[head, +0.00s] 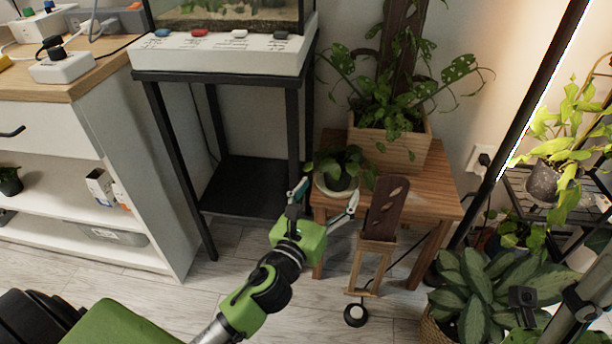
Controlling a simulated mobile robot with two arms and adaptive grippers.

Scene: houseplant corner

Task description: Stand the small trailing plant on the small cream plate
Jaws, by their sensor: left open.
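The small trailing plant (339,179) has green leaves over a dark pot and stands on the wooden plant stool. A cream rim, the small cream plate (326,189), shows around the pot's lower part. The pot appears to be on the plate, but its base is hidden. My left gripper (324,197) is open, one finger to the left of the pot and the other to its right at the front. I cannot tell whether the fingers touch anything. Grey and dark parts at the lower right may belong to my right arm; its gripper is not clear.
A large plant in a wooden planter (398,145) stands behind on the stool (440,193). A black stand (225,75) with a tank is left. A leafy plant (487,290) and a pole (527,120) are right.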

